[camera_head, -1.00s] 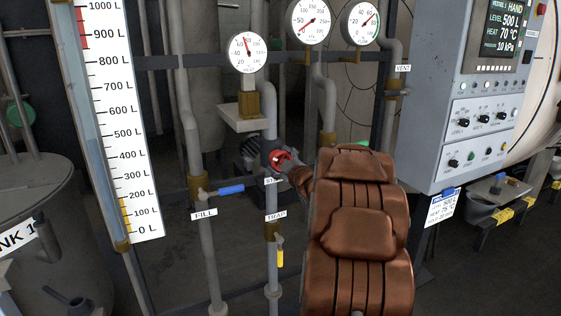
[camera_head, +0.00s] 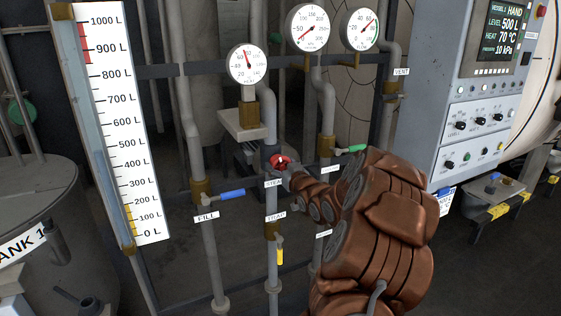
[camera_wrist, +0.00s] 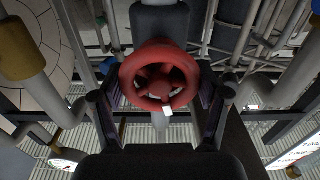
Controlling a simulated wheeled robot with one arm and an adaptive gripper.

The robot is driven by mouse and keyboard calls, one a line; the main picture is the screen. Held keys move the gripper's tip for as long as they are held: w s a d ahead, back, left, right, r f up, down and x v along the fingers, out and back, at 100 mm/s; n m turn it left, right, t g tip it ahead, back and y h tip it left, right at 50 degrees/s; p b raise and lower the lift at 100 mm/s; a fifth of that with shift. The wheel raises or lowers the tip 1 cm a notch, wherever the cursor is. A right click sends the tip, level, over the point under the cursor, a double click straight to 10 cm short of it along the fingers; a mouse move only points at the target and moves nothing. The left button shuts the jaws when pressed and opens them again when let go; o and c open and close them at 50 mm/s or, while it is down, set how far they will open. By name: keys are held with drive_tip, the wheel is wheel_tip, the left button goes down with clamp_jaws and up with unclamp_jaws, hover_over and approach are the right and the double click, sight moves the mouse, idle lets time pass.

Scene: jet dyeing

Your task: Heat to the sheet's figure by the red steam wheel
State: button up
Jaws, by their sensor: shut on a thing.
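The red steam wheel (camera_head: 279,162) sits on a pipe above the partly hidden STEAM label (camera_head: 273,183). In the wrist view the wheel (camera_wrist: 160,75) is centred, with a white mark at its lower rim. My gripper (camera_wrist: 163,98) has a dark finger on each side of the wheel and is shut on it; in the head view my arm mostly covers the gripper. The control screen (camera_head: 505,32) reads HAND, level 500 L, heat 70 °C, pressure 10 kPa. The sheet (camera_head: 446,201) under the panel is partly hidden by my arm and too small to read surely.
A blue FILL handle (camera_head: 232,194), a yellow handle (camera_head: 280,257) and a green handle (camera_head: 352,149) are on nearby pipes. Round gauges (camera_head: 247,64) stand above. A level scale (camera_head: 118,120) is at left, the grey control cabinet (camera_head: 440,125) at right.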

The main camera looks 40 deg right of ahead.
drive_tip(key=shift+m+p, duration=0.5)
drive_tip(key=shift+m, duration=0.9)
drive_tip(key=shift+f, duration=0.1)
drive_tip(key=o, duration=1.2)
drive_tip(key=shift+s, duration=0.1)
drive_tip(key=shift+v, duration=5.95)
drive_tip(key=shift+a, duration=0.1)
